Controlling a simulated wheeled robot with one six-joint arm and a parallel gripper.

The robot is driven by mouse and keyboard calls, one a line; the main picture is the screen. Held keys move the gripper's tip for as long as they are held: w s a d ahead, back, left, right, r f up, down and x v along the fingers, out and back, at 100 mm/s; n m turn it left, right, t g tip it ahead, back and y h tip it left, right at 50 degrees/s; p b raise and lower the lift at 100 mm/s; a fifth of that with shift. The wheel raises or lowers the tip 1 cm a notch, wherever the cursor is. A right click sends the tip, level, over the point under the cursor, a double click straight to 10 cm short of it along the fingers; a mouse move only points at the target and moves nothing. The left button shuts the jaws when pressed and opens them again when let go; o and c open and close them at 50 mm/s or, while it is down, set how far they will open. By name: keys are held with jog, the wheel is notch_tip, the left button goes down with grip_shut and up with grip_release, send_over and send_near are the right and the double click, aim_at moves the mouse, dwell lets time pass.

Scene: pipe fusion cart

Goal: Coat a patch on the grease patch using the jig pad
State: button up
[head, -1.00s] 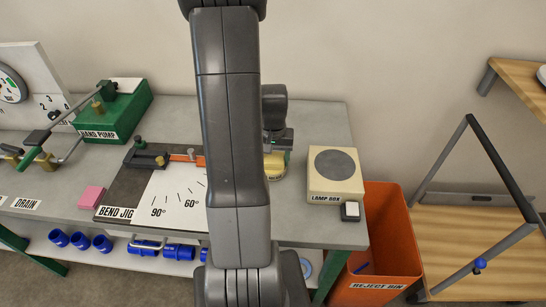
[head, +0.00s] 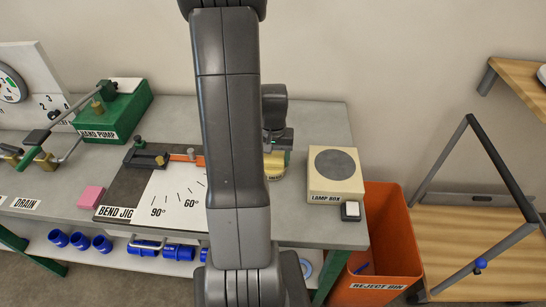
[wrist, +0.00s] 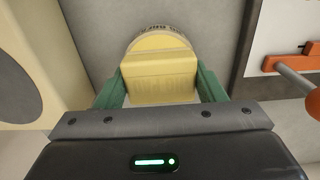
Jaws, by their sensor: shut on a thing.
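My gripper (wrist: 160,88) is shut on a pale yellow block, which I take for the jig pad (wrist: 160,68), with one green finger on each side. Just beyond the block is a rounded yellow thing (wrist: 157,42) with lettering on its rim, too small to read surely. I cannot tell whether the block touches it. In the head view, my gripper (head: 277,142) is partly behind my arm, over the bench between the bend jig and the lamp box. A little yellow shows below it. I cannot make out a grease patch.
The lamp box (head: 336,189) stands just right of my gripper. The bend jig (head: 178,203) is to the left, with a pink block (head: 91,197) beside it. The hand pump (head: 120,112) is farther left. The orange reject bin (head: 385,240) stands off the bench's right end.

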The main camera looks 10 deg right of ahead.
aim_at(273, 157)
jog(key=shift+r+p, duration=2.5)
jog(key=shift+r, duration=1)
jog(key=shift+f, duration=0.1)
